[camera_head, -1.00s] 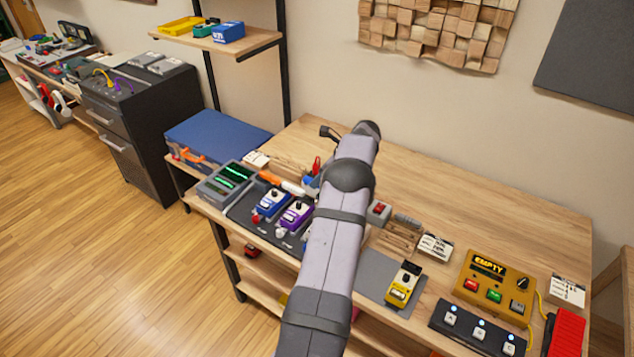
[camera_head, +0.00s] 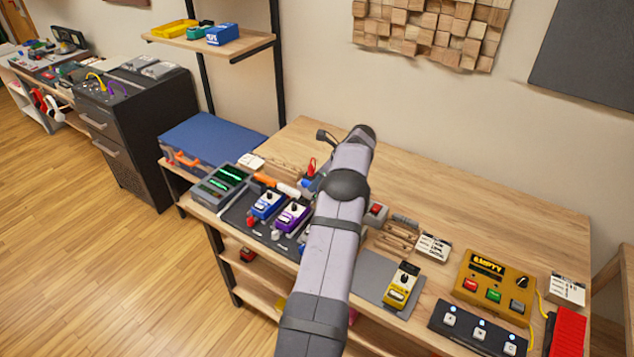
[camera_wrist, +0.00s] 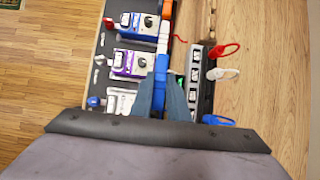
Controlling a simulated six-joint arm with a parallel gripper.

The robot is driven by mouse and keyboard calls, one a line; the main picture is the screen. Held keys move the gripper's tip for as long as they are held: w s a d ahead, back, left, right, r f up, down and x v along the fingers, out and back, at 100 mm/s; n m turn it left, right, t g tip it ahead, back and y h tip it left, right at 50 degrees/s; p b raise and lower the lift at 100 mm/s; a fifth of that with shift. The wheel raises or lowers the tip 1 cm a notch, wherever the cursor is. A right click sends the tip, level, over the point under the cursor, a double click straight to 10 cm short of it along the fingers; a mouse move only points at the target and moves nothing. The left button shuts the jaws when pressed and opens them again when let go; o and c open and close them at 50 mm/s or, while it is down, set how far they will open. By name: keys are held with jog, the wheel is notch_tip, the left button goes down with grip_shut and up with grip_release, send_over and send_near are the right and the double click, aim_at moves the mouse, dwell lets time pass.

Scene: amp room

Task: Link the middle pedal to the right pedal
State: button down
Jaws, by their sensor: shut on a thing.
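Three pedals stand in a row on a dark board (camera_head: 236,213). The blue pedal (camera_head: 267,204) is at the left and the purple middle pedal (camera_head: 291,216) beside it; both also show in the wrist view, blue (camera_wrist: 144,24) above purple (camera_wrist: 131,63). The white right pedal (camera_wrist: 120,101) is below purple there, partly covered by my gripper; my arm mostly hides it in the head view. My gripper (camera_wrist: 163,84) is shut on a blue piece (camera_wrist: 160,65), seemingly a patch lead, beside the purple pedal's right edge. Whether it touches the pedal is unclear.
A white piece (camera_wrist: 163,46) and an orange piece line up beyond the blue one. A rack (camera_wrist: 198,75) with red, white and blue loops stands close to my gripper's right. A yellow pedal (camera_head: 402,285) sits on a grey mat. The bench's back is clear.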

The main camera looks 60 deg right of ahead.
notch_tip(320, 180, down, 3)
jog(key=shift+r+b, duration=0.15)
jog(key=shift+b, duration=0.7)
jog(key=shift+f+b, duration=0.35)
jog(key=shift+f, duration=0.55)
jog(key=shift+f, duration=1.05)
dwell(2.2)
jog(key=c, duration=1.2)
grip_release()
jog(key=shift+r+p, duration=2.3)
jog(key=shift+r, duration=1.2)
